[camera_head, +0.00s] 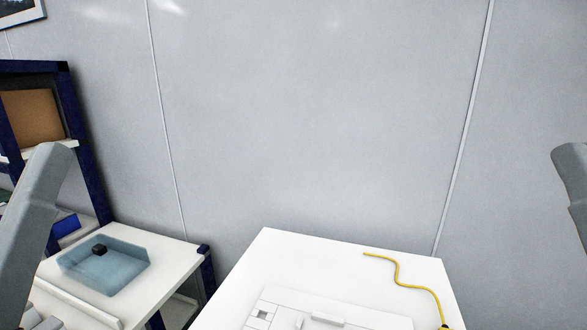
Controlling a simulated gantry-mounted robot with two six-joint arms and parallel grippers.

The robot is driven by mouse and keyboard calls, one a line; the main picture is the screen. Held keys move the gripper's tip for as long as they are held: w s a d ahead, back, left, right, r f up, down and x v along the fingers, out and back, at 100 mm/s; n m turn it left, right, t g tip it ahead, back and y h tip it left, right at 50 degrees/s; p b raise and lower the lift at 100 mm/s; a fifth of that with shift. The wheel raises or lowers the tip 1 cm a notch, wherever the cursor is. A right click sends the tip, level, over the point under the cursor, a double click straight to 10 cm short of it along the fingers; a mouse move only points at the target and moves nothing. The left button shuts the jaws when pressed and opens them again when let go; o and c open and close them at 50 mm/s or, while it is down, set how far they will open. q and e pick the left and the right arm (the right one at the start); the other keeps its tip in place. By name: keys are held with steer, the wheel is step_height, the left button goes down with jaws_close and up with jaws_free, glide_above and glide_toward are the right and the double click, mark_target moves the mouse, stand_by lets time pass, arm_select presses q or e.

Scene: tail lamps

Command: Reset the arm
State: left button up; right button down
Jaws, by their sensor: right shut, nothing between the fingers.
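The grey links of my left arm rise along the left edge and those of my right arm show at the right edge, both upright. The fingers of both my grippers are outside the view, so I cannot see them or anything at them. A white table (290,262) stands at the bottom centre. On it lies a white fixture plate (285,296) with a small square recess and a raised block, cut off by the lower edge. A yellow cable (398,272) lies in a curve on the table's right part, with a dark end at the lower edge.
A second white table (178,262) at the lower left carries a translucent blue bin (125,277) with a small black part (99,250) in it. A dark blue rack (85,150) with a brown box (33,115) stands behind. A gap separates the tables.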

arm_select(q)
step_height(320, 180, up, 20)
steer(key=p, duration=1.6)
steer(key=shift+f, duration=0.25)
arm_select(e)
step_height(320, 180, up, 20)
steer(key=shift+f, duration=0.25)
